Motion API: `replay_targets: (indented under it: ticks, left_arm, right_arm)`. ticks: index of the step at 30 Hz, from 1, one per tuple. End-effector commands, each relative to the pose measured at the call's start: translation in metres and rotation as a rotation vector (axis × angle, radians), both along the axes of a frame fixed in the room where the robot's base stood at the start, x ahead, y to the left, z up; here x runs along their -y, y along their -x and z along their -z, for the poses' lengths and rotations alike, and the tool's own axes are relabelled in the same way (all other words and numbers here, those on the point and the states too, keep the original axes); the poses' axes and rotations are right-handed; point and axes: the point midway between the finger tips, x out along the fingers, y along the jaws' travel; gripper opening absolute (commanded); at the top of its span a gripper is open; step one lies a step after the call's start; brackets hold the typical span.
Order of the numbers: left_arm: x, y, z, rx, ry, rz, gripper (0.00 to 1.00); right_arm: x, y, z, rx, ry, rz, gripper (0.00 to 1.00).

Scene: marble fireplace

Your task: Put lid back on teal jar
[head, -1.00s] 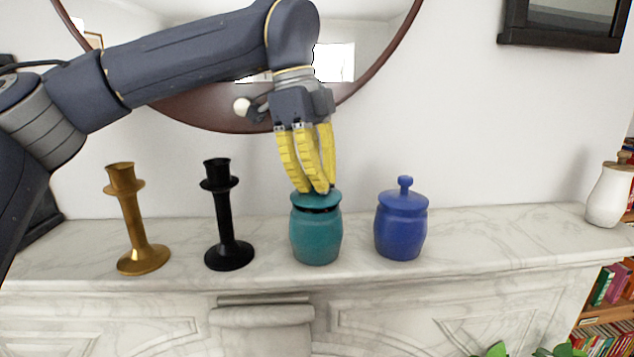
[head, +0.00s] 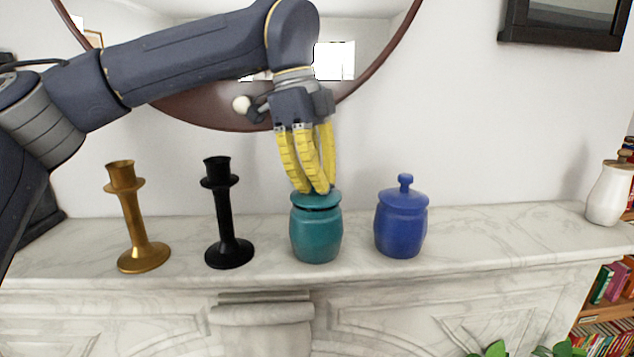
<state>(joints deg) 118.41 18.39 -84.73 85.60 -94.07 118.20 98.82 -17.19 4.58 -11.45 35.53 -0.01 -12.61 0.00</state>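The teal jar (head: 315,237) stands upright on the marble mantel, between the black candlestick and the blue jar. Its teal lid (head: 327,200) sits at the jar's mouth, with a thin dark line showing under its rim. I cannot tell whether it is fully seated. My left gripper (head: 315,188) points down from above with its yellow fingers closed together around the lid's knob, which they hide. My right gripper is not in view.
A black candlestick (head: 229,230) and a gold candlestick (head: 138,232) stand to the left. A lidded blue jar (head: 401,226) stands close on the right. A round mirror (head: 385,60) hangs behind my arm.

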Motion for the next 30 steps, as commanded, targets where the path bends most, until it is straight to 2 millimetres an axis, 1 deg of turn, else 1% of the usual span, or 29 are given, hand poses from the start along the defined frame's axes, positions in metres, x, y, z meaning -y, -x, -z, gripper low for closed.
replay_targets:
  ticks: [6,7,12,15,19,21,25,30]
  left_arm:
    - [0.0000,0.0000,-0.0002,0.000,0.000,0.000,0.00]
    - [0.0000,0.0000,-0.0002,0.000,0.000,0.000,0.02]
    - [0.0000,0.0000,-0.0002,0.000,0.000,0.000,0.21]
    - [0.0000,0.0000,-0.0002,0.000,0.000,0.000,0.31]
    - [0.0000,0.0000,-0.0001,0.000,0.000,0.000,0.31]
    - [0.0000,0.0000,0.0000,0.000,0.000,0.000,0.41]
    - [0.0000,0.0000,0.0000,0.000,0.000,0.000,0.56]
    - [0.0000,0.0000,0.0000,0.000,0.000,0.000,0.57]
  right_arm:
    - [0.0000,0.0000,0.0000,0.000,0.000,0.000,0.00]
    - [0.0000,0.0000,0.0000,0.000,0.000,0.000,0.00]
    - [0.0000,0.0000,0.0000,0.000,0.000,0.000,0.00]
    - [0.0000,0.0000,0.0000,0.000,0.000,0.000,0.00]
    - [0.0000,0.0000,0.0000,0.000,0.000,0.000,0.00]
    - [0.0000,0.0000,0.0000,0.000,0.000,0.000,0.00]
    - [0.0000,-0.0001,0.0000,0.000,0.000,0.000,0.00]
    - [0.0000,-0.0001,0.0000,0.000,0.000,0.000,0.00]
